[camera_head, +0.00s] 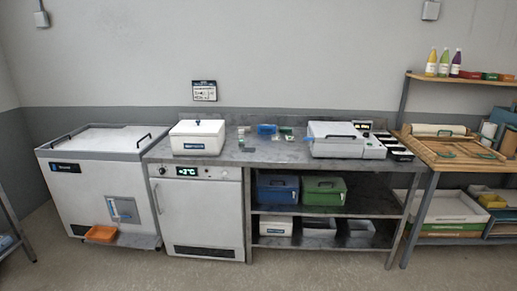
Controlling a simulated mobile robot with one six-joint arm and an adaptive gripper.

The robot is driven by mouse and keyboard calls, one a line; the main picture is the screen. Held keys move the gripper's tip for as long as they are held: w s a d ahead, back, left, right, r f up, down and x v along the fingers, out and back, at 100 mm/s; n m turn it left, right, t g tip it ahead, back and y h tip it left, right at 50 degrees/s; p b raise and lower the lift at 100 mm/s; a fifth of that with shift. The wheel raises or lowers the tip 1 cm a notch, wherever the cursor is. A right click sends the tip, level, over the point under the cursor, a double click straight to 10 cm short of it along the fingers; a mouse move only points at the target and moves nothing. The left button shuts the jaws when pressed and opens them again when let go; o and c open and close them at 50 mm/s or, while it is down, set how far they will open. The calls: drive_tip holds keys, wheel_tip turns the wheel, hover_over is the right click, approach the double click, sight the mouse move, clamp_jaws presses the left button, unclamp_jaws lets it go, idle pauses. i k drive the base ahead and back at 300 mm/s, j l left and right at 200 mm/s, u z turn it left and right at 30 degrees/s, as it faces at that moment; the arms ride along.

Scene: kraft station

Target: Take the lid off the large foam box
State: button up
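A white box, which looks like the large foam box (197,145), stands on the left part of the metal counter, above the unit with a small display. Its white lid (197,127) is on top and has a small dark knob in the middle. A small blue label is on the box's front. My gripper is not in view, and no part of my arm shows near the box.
The metal counter (270,157) has free room right of the box. Small blue and green items (267,130) lie towards its back, and a grey lidded device (335,140) stands further right. A white chest (100,165) with handles stands at left. A wooden bench (450,155) is at right.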

sight(185, 127)
drive_tip(key=i+j+u, duration=0.1)
drive_tip(key=i+u, duration=0.2)
drive_tip(key=i, duration=0.2)
drive_tip(key=i+u, duration=0.3)
drive_tip(key=i, duration=0.15)
drive_tip(key=i+l+u, duration=0.15)
drive_tip(key=i+u, duration=0.15)
drive_tip(key=i, duration=0.2)
drive_tip(key=i+l+u, duration=0.35)
drive_tip(key=i+j+z, duration=0.15)
drive_tip(key=i, duration=0.3)
drive_tip(key=i+j+z, duration=0.15)
drive_tip(key=i, duration=0.25)
drive_tip(key=i+j+z, duration=0.15)
drive_tip(key=i+j, duration=0.2)
drive_tip(key=i, duration=0.05)
